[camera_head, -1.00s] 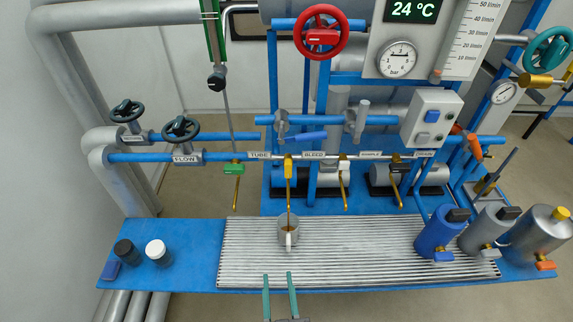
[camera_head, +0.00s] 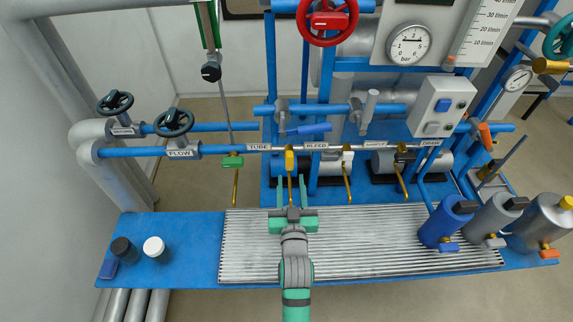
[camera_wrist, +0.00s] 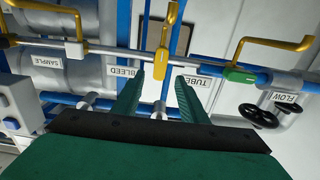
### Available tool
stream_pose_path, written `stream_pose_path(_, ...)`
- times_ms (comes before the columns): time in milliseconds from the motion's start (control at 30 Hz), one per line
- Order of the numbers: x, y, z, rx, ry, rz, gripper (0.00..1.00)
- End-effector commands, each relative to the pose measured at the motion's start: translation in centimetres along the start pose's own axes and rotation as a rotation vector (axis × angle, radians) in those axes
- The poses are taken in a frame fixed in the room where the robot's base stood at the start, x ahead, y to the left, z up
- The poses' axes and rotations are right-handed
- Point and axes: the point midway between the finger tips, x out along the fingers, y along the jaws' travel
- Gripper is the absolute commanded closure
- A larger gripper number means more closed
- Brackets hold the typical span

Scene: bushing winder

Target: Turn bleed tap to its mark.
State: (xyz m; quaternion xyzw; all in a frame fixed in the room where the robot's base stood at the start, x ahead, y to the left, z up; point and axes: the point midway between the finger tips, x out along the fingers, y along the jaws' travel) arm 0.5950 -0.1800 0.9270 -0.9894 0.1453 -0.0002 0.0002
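The bleed tap, which I take to be the one with a yellow handle (camera_head: 289,160), is on the horizontal pipe between the TUBE and BLEED labels. Its thin brass spout points down. In the wrist view the yellow handle (camera_wrist: 163,62) appears between my two green fingers. My gripper (camera_head: 291,180) is open, with its fingertips just below and in front of the handle. In the wrist view my gripper (camera_wrist: 160,77) shows a gap on both sides of the handle; I see no contact. I cannot make out the tap's mark. The cup under the spout is hidden behind my gripper.
A green-handled tap (camera_head: 232,161) is to the left, a white-handled tap (camera_head: 347,158) to the right. A blue lever (camera_head: 306,129) sits above. Blue, grey and silver canisters (camera_head: 446,222) stand at the right of the ribbed tray (camera_head: 370,235). Two jars (camera_head: 154,247) stand left.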

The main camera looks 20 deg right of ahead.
Motion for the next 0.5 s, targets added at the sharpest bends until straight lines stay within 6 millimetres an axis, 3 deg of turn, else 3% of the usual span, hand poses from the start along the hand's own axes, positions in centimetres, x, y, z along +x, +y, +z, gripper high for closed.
stream_pose_path(200,3.8,-0.5,0.0,0.0,0.001,-0.007,0.61)
stream_pose_path(500,7.0,-1.1,0.0,-0.001,0.001,-0.016,0.61)
